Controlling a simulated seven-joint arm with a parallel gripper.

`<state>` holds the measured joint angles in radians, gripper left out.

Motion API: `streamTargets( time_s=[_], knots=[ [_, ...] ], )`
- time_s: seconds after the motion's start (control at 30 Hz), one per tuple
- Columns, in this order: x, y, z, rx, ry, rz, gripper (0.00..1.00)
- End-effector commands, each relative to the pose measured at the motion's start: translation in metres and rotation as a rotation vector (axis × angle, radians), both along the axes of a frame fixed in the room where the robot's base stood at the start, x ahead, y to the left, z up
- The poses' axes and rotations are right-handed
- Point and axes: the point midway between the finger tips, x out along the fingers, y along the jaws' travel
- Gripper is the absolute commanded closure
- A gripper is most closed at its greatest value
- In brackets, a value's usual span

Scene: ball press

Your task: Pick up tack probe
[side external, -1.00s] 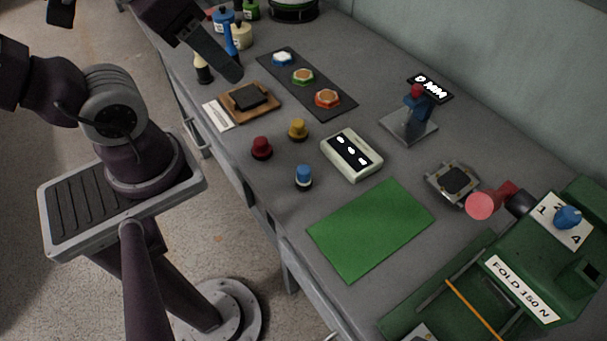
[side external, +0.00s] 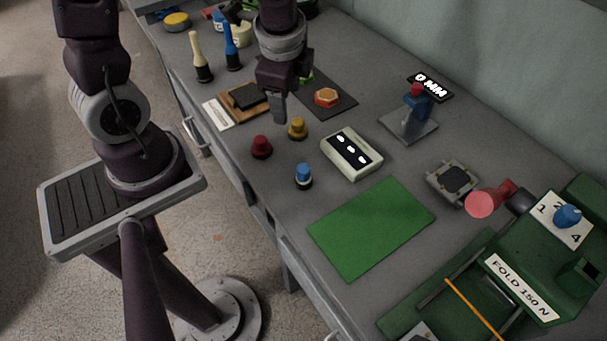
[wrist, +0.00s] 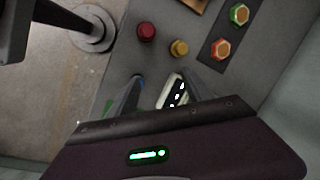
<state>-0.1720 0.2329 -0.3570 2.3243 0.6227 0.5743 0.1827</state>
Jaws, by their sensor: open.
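No thing in view is labelled tack probe. Three small knobbed pieces stand on the bench: red (side external: 261,147), yellow (side external: 297,129) and blue-topped (side external: 303,175). I cannot tell whether one of them is the probe. My gripper (side external: 278,112) is above the bench, near the yellow and red pieces, pointing down. In the wrist view my gripper (wrist: 165,80) is open and empty. There the red piece (wrist: 147,31) and yellow piece (wrist: 179,48) lie beyond the fingertips. The blue top (wrist: 137,79) is partly hidden by the left finger, and the pale meter box (wrist: 174,88) shows between the fingers.
A green mat (side external: 370,228) lies at the front. A metal stand (side external: 408,124), a square device (side external: 454,182) and a green FOLD machine (side external: 540,250) are to the right. A dark strip with an orange hexagonal piece (side external: 326,97) and a wooden board (side external: 228,104) lie behind.

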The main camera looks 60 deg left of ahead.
Motion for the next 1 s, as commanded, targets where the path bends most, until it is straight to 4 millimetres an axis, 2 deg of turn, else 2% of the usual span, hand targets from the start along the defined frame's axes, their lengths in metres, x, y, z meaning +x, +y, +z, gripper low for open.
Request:
streamTargets(
  time_s=[0.03, 0.1, 0.2, 0.33, 0.47, 0.7, 0.8, 1.0],
  knots=[
    [0.004, -0.008, -0.028, -0.026, 0.068, -0.100, 0.41],
    [0.008, -0.021, -0.061, -0.075, 0.127, -0.237, 0.41],
    [0.007, -0.038, -0.092, -0.143, 0.176, -0.365, 0.41],
    [0.005, -0.049, -0.110, -0.185, 0.195, -0.431, 0.41],
    [0.004, -0.050, -0.128, -0.187, 0.198, -0.436, 0.41],
    [0.001, -0.052, -0.171, -0.184, 0.198, -0.435, 0.41],
    [0.001, -0.052, -0.178, -0.184, 0.197, -0.432, 0.41],
    [0.002, -0.051, -0.178, -0.185, 0.195, -0.429, 0.43]
  ],
)
